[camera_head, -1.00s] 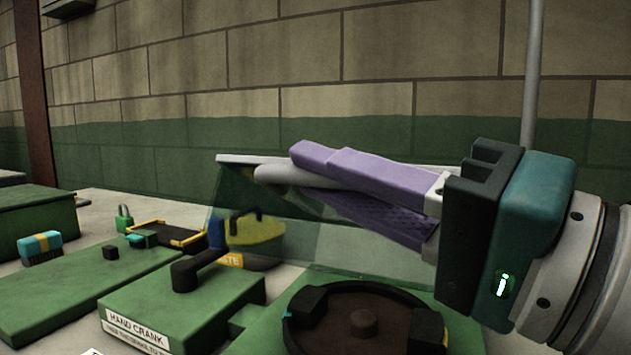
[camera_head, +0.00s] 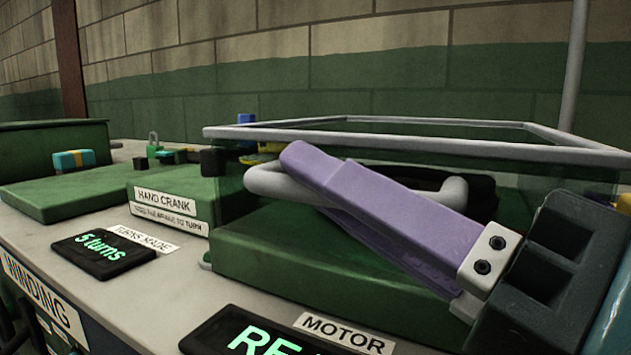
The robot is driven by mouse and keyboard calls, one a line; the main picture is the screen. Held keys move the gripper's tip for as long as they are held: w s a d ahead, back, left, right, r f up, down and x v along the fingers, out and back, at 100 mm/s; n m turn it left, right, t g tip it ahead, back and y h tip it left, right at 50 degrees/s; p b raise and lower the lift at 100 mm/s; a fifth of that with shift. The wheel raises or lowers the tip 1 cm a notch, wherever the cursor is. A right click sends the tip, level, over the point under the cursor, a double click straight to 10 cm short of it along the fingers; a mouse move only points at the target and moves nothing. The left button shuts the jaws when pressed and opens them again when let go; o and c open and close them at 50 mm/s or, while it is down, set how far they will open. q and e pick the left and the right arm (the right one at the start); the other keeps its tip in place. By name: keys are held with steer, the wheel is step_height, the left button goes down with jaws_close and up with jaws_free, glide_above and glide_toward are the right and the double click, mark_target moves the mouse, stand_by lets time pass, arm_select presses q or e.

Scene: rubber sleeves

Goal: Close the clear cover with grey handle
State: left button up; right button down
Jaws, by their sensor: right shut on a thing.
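The clear cover with a pale grey rim (camera_head: 400,147) stands over the green motor base (camera_head: 310,262) at the right. Its rim looks roughly level, and its clear walls reach down around the base; the exact contact at the lower edge is hard to see. The grey handle (camera_head: 268,186) is a bar on the cover's front. My right gripper (camera_head: 300,172), with purple fingers, comes in from the right and is shut on the handle, hiding its middle. My left gripper is not in view.
A "MOTOR" label (camera_head: 343,333) and a lit display (camera_head: 255,335) lie in front of the cover. Left are the hand crank box (camera_head: 165,207), a display reading "5 turns" (camera_head: 103,252) and a green slab (camera_head: 75,187). A grey pole (camera_head: 574,70) rises behind.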

steer(key=shift+f, duration=0.4)
steer(key=c, duration=1.2)
jaws_free()
steer(key=shift+a, duration=0.1)
steer(key=shift+c, duration=0.2)
steer(key=o, duration=0.4)
steer(key=shift+r, duration=0.15)
steer(key=shift+s, duration=0.1)
steer(key=b+v, duration=0.1)
steer(key=v, duration=0.7)
steer(key=shift+s+d+f, duration=0.15)
steer(key=shift+d+f, duration=0.05)
steer(key=shift+d, duration=0.05)
steer(key=shift+s+d, duration=0.4)
steer(key=shift+s, duration=0.1)
